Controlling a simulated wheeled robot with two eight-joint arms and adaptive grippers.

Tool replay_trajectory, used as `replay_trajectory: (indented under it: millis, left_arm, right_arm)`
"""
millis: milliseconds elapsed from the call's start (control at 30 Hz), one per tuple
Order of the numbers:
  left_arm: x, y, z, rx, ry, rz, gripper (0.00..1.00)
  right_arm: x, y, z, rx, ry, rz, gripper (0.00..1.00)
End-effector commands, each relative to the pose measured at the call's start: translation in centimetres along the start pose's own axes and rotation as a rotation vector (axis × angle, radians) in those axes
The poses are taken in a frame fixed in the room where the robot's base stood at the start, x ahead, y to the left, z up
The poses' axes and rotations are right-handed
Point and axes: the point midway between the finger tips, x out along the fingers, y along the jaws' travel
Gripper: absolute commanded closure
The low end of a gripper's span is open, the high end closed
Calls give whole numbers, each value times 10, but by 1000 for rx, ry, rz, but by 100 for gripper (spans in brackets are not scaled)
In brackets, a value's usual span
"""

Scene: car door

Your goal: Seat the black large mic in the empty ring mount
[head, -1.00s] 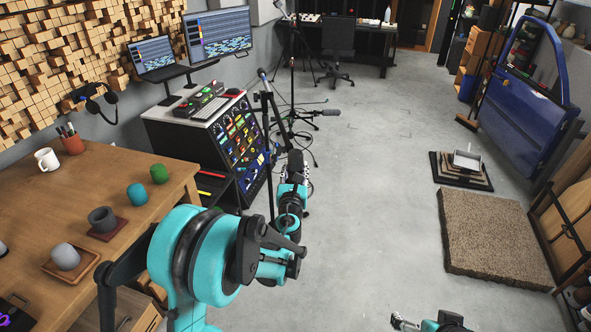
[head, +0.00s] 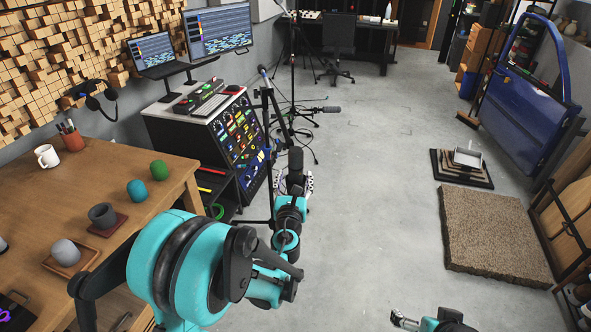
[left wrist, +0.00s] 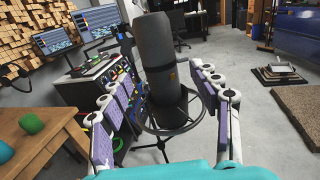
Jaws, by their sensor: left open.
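The large black mic (left wrist: 156,55) stands nearly upright, tilted slightly, in the middle of the left wrist view. Its lower end shows inside the thin dark ring mount (left wrist: 174,130), which sits on a stand. How deep the mic sits in the ring is hard to tell. My left gripper (left wrist: 160,85) is open, with one finger on each side of the mic and gaps visible. In the head view the mic (head: 295,160) shows as a dark shape just beyond my left gripper (head: 294,184). My right gripper (head: 400,319) is at the bottom edge, only partly visible.
A wooden table (head: 120,180) with cups and small coloured objects is at left. A rack console (head: 235,135) and a boom mic stand (head: 265,105) are close beside my left arm. A brown mat (head: 490,235) lies at right. The central floor is clear.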

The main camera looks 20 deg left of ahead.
Motion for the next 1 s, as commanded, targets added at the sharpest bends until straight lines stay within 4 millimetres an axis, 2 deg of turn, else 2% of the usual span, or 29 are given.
replay_trajectory:
  millis: [100, 333, 500, 900, 1000]
  left_arm:
    - [-26, 0, 0, 0, 0, -1, 38]
    - [-57, 0, 0, 0, 0, 0, 38]
    - [-63, 0, 0, 0, 0, 0, 38]
    - [-62, 0, 0, -2, 0, 1, 38]
    - [-64, 6, 3, -61, 10, 17, 38]
  right_arm:
    - [0, 0, 0, 0, 0, 0, 0]
    - [0, 0, 0, 0, 0, 0, 0]
    - [0, 0, 0, 0, 0, 0, 0]
    - [0, 0, 0, 0, 0, 0, 0]
    - [0, 0, 0, 0, 0, 0, 0]
